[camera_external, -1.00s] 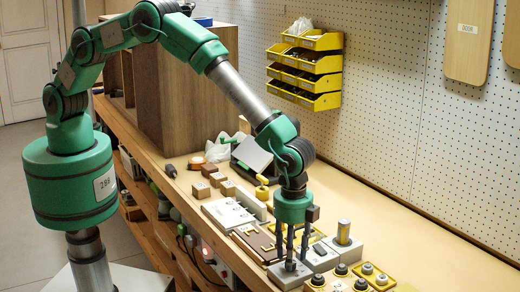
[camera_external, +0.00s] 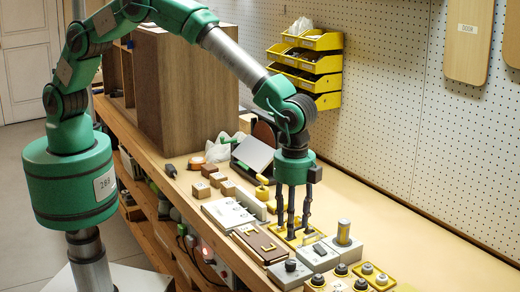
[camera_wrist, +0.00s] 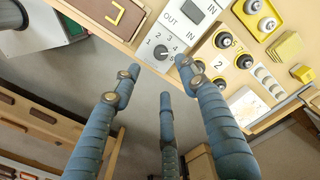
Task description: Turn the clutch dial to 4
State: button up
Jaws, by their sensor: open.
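The clutch dial is a dark round knob (camera_external: 290,265) on a light grey block at the bench's front edge. The wrist view shows the dial (camera_wrist: 161,52) near the top, with numbers printed around it; its exact pointer setting is too small to tell. My gripper (camera_external: 291,232) has its three fingers pointing down, spread and empty, above and behind the dial in the external view. In the wrist view, my gripper (camera_wrist: 160,78) has its fingertips apart, below the dial in the picture and clear of it.
A grey block with a dark switch marked IN and OUT (camera_wrist: 190,12) adjoins the dial block. A brown panel with a yellow handle (camera_external: 258,243) lies to its left. Several round knobs (camera_external: 340,270) stand to the right. A post (camera_external: 343,231) rises behind. Bare bench lies along the pegboard.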

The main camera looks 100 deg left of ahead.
aim_at(289, 257)
jog(key=shift+r, duration=0.15)
jog(key=r+n+p, duration=0.1)
jog(key=n+p, duration=0.1)
jog(key=p, duration=0.1)
jog(key=n+p, duration=0.1)
jog(key=p, duration=0.3)
jog(key=shift+w+d+r+n, duration=0.1)
jog(key=shift+r+n, duration=0.25)
jog(key=shift+n, duration=0.05)
jog(key=shift+f, duration=0.2)
jog(key=shift+f, duration=6.8)
